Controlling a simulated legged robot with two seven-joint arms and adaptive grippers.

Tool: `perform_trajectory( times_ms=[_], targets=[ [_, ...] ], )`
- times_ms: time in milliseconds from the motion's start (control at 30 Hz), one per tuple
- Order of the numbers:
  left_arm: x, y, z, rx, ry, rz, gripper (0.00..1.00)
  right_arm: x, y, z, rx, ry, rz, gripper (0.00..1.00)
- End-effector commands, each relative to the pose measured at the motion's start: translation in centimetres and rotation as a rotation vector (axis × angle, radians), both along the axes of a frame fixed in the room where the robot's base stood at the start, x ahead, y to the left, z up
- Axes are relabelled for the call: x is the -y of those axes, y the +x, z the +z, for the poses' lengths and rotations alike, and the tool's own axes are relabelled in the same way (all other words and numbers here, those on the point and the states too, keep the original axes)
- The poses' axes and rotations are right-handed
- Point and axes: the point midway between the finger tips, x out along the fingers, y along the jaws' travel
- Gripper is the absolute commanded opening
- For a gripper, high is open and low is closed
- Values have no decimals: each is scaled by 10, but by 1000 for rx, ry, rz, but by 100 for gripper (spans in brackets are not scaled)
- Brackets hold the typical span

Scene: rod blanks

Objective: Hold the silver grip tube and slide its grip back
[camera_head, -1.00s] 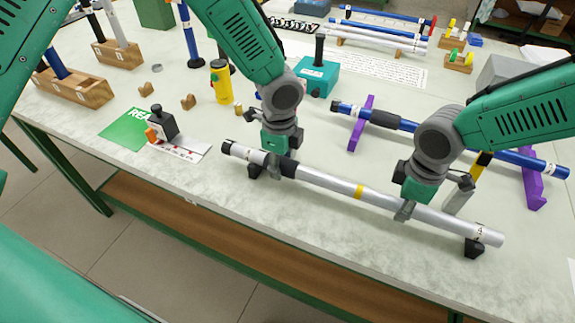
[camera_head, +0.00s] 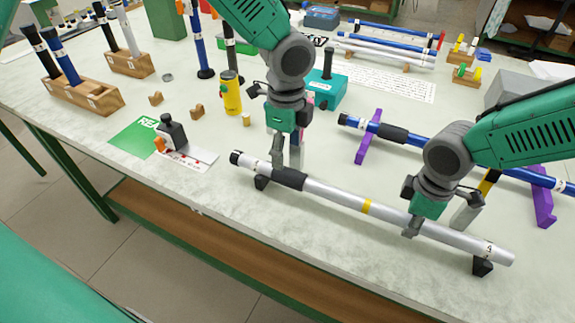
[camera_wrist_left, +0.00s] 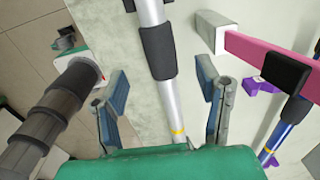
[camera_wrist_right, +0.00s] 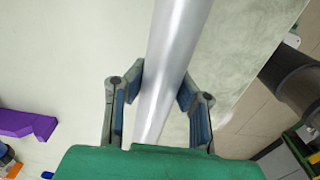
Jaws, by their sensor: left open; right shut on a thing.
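The silver grip tube (camera_head: 335,192) lies across two black supports near the table's front edge. Its black grip (camera_head: 289,179) sits near the left end, with a yellow band further right. My left gripper (camera_head: 287,155) is open and empty, just above and behind the grip. In the left wrist view, the grip (camera_wrist_left: 158,52) and tube pass between its spread fingers (camera_wrist_left: 163,100). My right gripper (camera_head: 412,228) is shut on the tube right of the yellow band. In the right wrist view, its fingers (camera_wrist_right: 160,100) flank the bare silver tube (camera_wrist_right: 172,60).
A blue tube (camera_head: 420,138) lies behind on purple supports (camera_head: 368,143). A yellow cylinder (camera_head: 231,94), a black stamp-like object (camera_head: 172,134) and a teal box (camera_head: 325,90) stand left and behind. The table in front of the tube is narrow.

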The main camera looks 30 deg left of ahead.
Motion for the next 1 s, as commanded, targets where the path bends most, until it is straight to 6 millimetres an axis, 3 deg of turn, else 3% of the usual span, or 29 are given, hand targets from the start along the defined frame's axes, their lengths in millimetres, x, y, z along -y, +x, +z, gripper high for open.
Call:
perform_trajectory(
  times_ms=[233,667,700,733,1000],
  targets=[
    [0,1,29,0,0,0,58,0,0,0,0,1,0,0],
    [0,0,32,-1,0,0,58,0,0,0,0,1,0,0],
    [0,0,32,-1,0,0,58,0,0,0,0,1,0,34],
    [0,0,32,-1,0,0,58,0,0,0,0,1,0,44],
    [0,0,32,-1,0,0,58,0,0,0,0,1,0,44]
  ],
)
